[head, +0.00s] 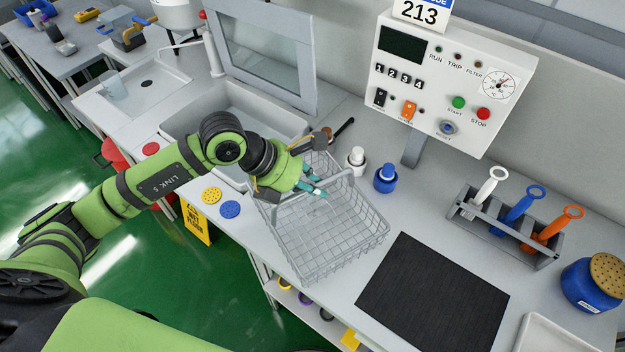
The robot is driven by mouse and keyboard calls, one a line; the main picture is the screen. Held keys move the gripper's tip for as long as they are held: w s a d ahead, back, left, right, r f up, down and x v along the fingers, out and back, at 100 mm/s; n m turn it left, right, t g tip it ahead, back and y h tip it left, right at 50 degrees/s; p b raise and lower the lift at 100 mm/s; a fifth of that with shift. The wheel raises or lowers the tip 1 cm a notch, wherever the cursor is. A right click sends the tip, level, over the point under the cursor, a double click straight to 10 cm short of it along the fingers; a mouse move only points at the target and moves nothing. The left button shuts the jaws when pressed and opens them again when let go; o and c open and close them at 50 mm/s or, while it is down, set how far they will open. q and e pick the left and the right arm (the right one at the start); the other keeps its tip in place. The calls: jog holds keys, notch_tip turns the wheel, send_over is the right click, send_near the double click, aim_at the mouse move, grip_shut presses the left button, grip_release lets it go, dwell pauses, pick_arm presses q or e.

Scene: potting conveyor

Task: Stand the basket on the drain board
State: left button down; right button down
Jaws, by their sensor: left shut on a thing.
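The grey wire basket (335,235) is near the middle of the head view, over the bench between the sink and the black mat. Its handle arches above its open top. My left gripper (313,186), with teal fingertips, reaches in from the left and is shut on the basket's handle. The basket looks empty. I cannot tell whether its bottom touches the bench. A light board with a small dark drain hole, which looks like the drain board (172,105), lies left of the sink. My right gripper is out of view.
The sink (262,105) has an upright framed window panel (262,48) behind it. White (356,160) and blue (385,178) bottles stand close behind the basket. A control box (450,85) stands behind the bench. A black mat (432,295) and tool rack (505,232) are right.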

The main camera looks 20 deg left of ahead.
pick_arm(q)
jog(key=shift+f, duration=0.2)
jog(key=c, duration=1.2)
grip_release()
jog(key=shift+r, duration=0.1)
jog(key=shift+r, duration=0.15)
jog(key=b+v, duration=0.3)
jog(key=v, duration=0.9)
